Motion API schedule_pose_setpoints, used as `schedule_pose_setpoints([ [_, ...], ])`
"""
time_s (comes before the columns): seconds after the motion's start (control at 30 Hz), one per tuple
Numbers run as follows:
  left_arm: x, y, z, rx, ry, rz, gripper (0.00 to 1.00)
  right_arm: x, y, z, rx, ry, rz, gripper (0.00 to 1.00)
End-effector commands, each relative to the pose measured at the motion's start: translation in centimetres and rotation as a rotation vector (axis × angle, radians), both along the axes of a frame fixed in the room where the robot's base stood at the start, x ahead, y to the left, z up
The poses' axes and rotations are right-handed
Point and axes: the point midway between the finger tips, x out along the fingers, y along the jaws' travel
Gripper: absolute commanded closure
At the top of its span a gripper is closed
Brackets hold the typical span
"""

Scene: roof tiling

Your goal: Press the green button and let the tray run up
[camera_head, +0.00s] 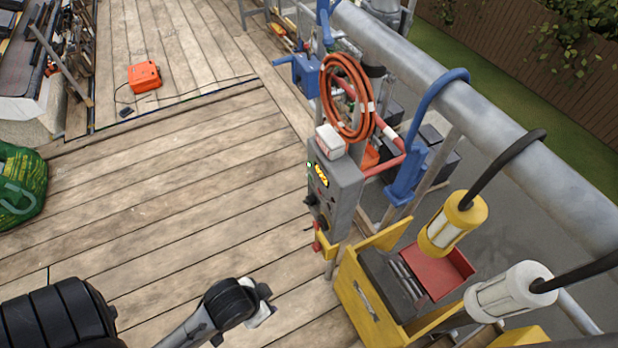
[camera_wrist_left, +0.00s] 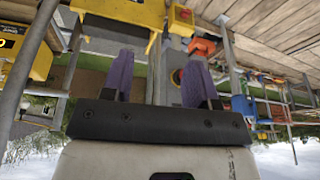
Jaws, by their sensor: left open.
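A grey control box (camera_head: 341,190) stands on a post at the deck's edge, with a small green button (camera_head: 308,165) on its left edge and yellow markings on its face. A yellow-framed carriage (camera_head: 362,307) with a red tray (camera_head: 446,272) and dark slats in it stands at the lower right. My left gripper (camera_head: 264,303) is low over the deck, left of the carriage and apart from the box. In the left wrist view the left gripper (camera_wrist_left: 158,72) shows two spread purple fingers with nothing held between them. My right gripper is not in view.
A coiled orange hose (camera_head: 347,97) hangs above the box. A thick grey rail (camera_head: 470,105) runs along the right, with a yellow lamp (camera_head: 453,223) and white lamp (camera_head: 510,290) beside it. An orange case (camera_head: 144,77) lies on the deck; the middle planks are clear.

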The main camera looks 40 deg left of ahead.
Motion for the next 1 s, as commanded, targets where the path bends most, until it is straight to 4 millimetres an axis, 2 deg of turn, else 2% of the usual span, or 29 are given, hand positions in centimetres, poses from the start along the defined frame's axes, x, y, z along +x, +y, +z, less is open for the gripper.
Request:
schedule_pose_setpoints([
  [0.07,0.0,0.0,0.0,0.0,0.0,0.0,0.54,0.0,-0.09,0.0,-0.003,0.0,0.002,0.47],
  [0.53,0.0,0.0,0.0,0.0,0.0,0.0,0.99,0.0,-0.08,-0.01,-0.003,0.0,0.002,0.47],
  [1.0,0.01,0.0,0.0,0.0,0.0,0.0,1.0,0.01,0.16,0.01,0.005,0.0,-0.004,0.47],
])
